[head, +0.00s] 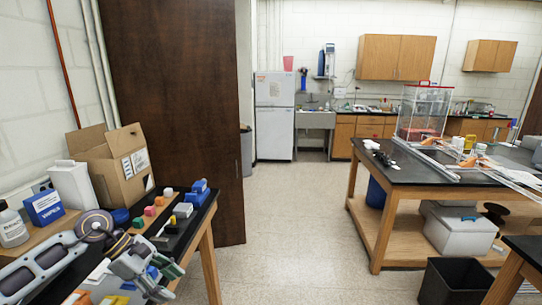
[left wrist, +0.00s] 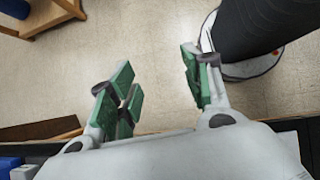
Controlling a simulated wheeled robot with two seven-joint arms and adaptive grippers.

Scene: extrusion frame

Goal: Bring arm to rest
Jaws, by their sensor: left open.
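My left arm (head: 50,262) comes in from the lower left in the head view, low over the left bench. My left gripper (head: 168,281) is at the bench's right end, with green finger pads. In the left wrist view the left gripper (left wrist: 157,88) is open, its pads well apart and nothing between them; the pale floor shows behind. My right gripper does not show in either view.
The left bench (head: 204,222) holds a cardboard box (head: 115,165), a white bottle (head: 12,228), a blue-and-white box (head: 44,207) and small coloured blocks. A wooden-legged table (head: 420,180) stands right. A black bin (head: 455,281) is at lower right. The middle floor (head: 300,230) is clear.

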